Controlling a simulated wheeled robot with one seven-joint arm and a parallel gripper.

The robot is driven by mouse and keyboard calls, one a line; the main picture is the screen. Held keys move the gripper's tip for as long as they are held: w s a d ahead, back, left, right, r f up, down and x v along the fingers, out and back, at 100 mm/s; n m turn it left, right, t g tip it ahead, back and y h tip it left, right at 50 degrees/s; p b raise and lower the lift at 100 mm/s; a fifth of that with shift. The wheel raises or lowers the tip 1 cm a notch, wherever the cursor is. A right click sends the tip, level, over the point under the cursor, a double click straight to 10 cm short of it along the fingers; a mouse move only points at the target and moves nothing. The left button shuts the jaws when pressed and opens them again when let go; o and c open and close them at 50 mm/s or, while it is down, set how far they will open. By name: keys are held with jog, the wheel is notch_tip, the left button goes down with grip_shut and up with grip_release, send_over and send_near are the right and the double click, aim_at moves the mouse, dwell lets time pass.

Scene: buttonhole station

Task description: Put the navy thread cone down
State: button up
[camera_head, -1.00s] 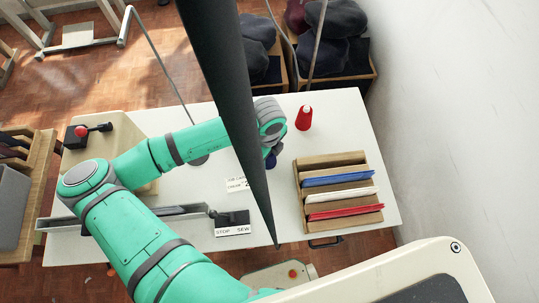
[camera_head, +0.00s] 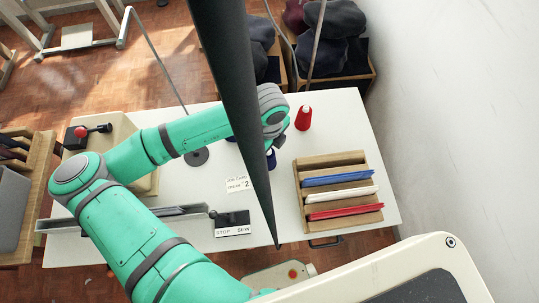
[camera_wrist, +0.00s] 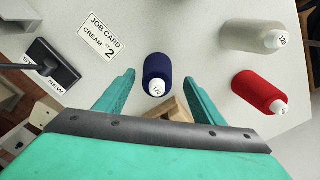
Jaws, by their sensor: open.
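The navy thread cone (camera_wrist: 157,70) stands on the white table, its pale end marked 120 facing my wrist camera. My gripper (camera_wrist: 160,81) is open, with one teal finger on each side of the cone's near end and visible gaps between. In the head view the navy cone (camera_head: 271,158) is a small dark blue patch, partly hidden by my arm and a dark pole. My gripper's fingers are hidden there.
A red cone (camera_wrist: 258,91) and a cream cone (camera_wrist: 257,37) stand to the right in the wrist view. A job card (camera_wrist: 101,38) and a stop/sew switch (camera_wrist: 52,65) lie left. A wooden rack (camera_head: 330,158) holds coloured pieces.

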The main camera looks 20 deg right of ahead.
notch_tip(320, 180, up, 7)
jog(key=shift+f, duration=0.2)
jog(key=shift+a+r, duration=0.1)
jog(key=shift+r, duration=0.2)
jog(key=shift+s, duration=0.1)
